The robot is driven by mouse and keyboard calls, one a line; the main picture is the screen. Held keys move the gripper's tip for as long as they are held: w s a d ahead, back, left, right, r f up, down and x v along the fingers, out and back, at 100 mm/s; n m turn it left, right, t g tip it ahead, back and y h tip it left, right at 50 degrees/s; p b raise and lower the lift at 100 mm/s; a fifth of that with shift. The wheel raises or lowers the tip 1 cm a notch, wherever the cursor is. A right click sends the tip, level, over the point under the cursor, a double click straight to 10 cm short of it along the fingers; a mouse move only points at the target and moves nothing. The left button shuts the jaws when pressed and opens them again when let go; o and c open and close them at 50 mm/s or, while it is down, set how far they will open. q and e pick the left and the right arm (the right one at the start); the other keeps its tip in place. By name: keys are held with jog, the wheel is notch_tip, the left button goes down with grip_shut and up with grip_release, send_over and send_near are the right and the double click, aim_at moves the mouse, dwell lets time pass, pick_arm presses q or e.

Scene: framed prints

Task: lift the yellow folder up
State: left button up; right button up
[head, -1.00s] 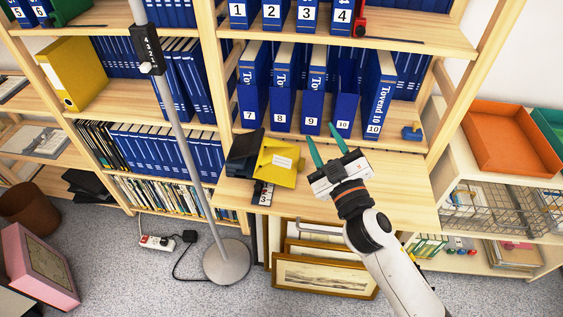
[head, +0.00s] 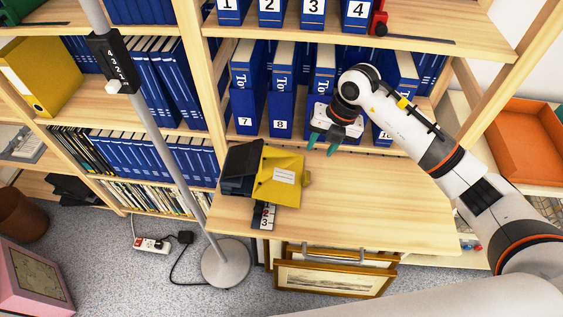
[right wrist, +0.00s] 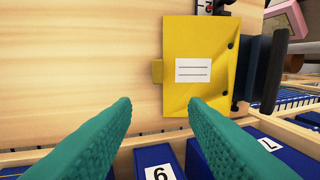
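The yellow folder (head: 279,176) lies on the wooden desk board (head: 350,205), with a white label on its face. It leans against or overlaps a dark box-like object (head: 241,168) on its left; I cannot tell which. My right gripper (head: 322,143) is open and empty, to the right of the folder and near the shelf of blue binders. In the right wrist view the folder (right wrist: 198,68) shows beyond the two green fingers (right wrist: 158,125), apart from them. My left gripper is not in view.
Blue numbered binders (head: 245,110) stand on the shelf right behind my right gripper. A black number strip (head: 264,215) lies at the desk's front edge by the folder. A lamp pole (head: 150,130) stands left. The desk's right part is clear.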

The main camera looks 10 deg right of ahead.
send_over(308, 175)
jog(key=d, duration=0.1)
notch_tip(308, 175, down, 5)
jog(key=shift+d+r+p, duration=0.1)
jog(key=shift+p, duration=0.25)
jog(key=shift+w+f, duration=0.2)
jog(key=shift+f, duration=0.1)
jog(key=f, duration=0.2)
jog(key=a+f+p, duration=0.1)
jog(key=f, duration=0.1)
jog(key=shift+s, duration=0.4)
jog(key=shift+w+a+f, duration=0.1)
jog(key=shift+f, duration=0.45)
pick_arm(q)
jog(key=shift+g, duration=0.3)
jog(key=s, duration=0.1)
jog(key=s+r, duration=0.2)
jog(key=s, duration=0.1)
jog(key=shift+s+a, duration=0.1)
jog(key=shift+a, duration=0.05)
pick_arm(e)
grip_shut()
